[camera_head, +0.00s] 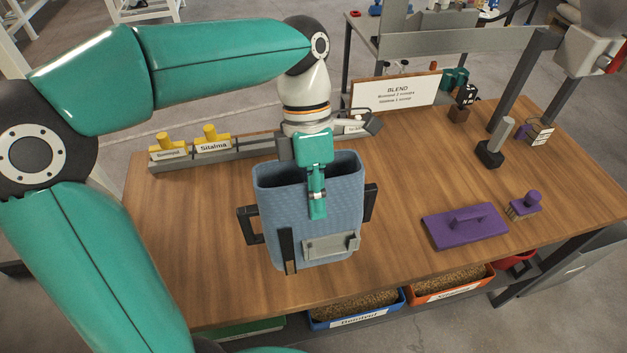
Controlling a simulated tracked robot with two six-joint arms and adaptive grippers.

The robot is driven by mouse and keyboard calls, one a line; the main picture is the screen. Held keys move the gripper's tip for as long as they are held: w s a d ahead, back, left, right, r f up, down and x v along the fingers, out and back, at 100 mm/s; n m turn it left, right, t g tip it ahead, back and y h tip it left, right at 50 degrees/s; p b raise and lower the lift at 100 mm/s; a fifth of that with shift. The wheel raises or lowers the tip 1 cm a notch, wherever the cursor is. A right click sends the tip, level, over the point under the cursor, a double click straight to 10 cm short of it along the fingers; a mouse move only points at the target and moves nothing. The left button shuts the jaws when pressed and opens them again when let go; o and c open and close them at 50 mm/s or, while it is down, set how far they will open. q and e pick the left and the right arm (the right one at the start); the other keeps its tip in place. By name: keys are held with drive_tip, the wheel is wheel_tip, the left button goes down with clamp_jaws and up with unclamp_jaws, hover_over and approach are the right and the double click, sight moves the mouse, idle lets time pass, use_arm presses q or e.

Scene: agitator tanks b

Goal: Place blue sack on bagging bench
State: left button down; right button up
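The blue sack (340,213) is open at the top, with dark handles on its sides and a grey plate low on its front. It is upright over the left-middle of the wooden bagging bench (400,215); whether its bottom touches the wood is hard to tell. My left gripper (317,200) comes down from above at the sack's front rim. One finger lies against the outside of the front wall and the other is hidden; the gripper looks shut on the rim. My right gripper is not in view.
A purple float (465,226), a purple-knobbed brush (525,205) and a dark stand (490,152) are on the right. Blue (357,316) and orange bins sit below the front edge.

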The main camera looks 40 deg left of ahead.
use_arm(q)
drive_tip(key=shift+f, duration=2.2)
drive_tip(key=c, duration=1.3)
unclamp_jaws()
drive_tip(key=shift+f, duration=0.1)
wheel_tip(320, 180, up, 11)
hover_over(317, 232)
drive_tip(key=w+a, duration=0.4)
drive_tip(key=a, duration=0.1)
drive_tip(key=shift+d+p, duration=0.15)
drive_tip(key=shift+p, duration=0.2)
